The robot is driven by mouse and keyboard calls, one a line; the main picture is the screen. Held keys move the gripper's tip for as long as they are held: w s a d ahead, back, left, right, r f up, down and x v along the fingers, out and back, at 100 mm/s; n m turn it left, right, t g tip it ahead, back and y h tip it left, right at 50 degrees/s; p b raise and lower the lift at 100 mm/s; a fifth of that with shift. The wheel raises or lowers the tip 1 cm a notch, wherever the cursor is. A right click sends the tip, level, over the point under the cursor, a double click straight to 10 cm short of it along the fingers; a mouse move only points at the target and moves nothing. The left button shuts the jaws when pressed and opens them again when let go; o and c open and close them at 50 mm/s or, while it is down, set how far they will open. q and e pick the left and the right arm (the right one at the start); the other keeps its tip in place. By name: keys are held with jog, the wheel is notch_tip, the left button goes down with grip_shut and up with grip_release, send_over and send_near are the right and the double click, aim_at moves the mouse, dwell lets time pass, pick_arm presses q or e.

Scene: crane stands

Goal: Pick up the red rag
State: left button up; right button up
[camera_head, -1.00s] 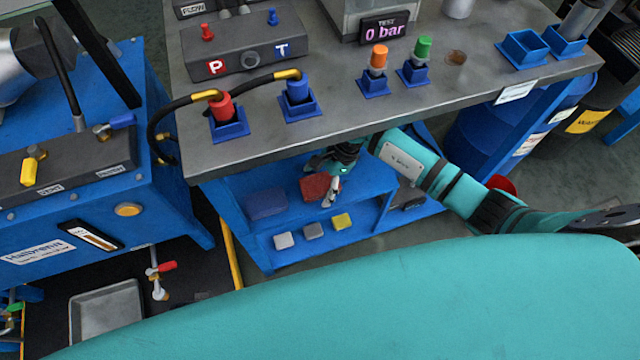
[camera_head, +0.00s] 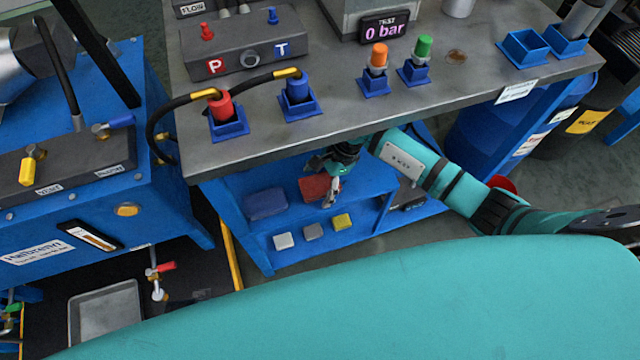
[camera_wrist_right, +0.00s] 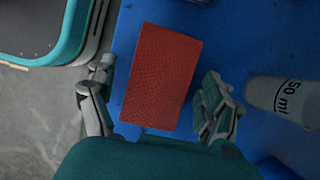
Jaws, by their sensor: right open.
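The red rag (camera_head: 313,187) lies flat on the blue shelf under the workbench, partly hidden by my right gripper (camera_head: 334,190) in the head view. In the right wrist view the red rag (camera_wrist_right: 161,78) is a folded rectangle on the blue surface, between the two spread fingers of my right gripper (camera_wrist_right: 158,110). The gripper is open, with a gap between the rag and each finger. My left gripper is not in view.
A dark blue cloth (camera_head: 266,204) lies left of the rag. Grey, dark and yellow pads (camera_head: 342,221) lie on the lower shelf. The workbench top (camera_head: 350,120) overhangs the shelf.

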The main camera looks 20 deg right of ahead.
jog(key=shift+c, duration=0.2)
jog(key=shift+s+f, duration=0.1)
jog(key=shift+s, duration=0.05)
jog(key=c, duration=1.1)
jog(key=shift+c, duration=1.1)
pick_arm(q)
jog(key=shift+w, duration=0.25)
pick_arm(e)
jog(key=shift+s+f, duration=0.1)
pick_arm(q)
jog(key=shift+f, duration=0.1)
pick_arm(e)
jog(key=shift+s+d+r+p, duration=0.1)
jog(key=shift+s+r+p, duration=0.15)
jog(key=shift+r, duration=0.3)
jog(key=shift+s+r+p, duration=0.1)
jog(key=shift+r+p, duration=0.15)
jog(key=shift+r, duration=0.25)
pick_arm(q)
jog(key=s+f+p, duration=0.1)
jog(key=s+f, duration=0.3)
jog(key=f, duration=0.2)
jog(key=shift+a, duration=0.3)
pick_arm(e)
jog(key=s, duration=1.6)
jog(key=shift+s+d+r, duration=0.15)
jog(key=shift+s+d, duration=0.05)
jog(key=shift+s, duration=0.2)
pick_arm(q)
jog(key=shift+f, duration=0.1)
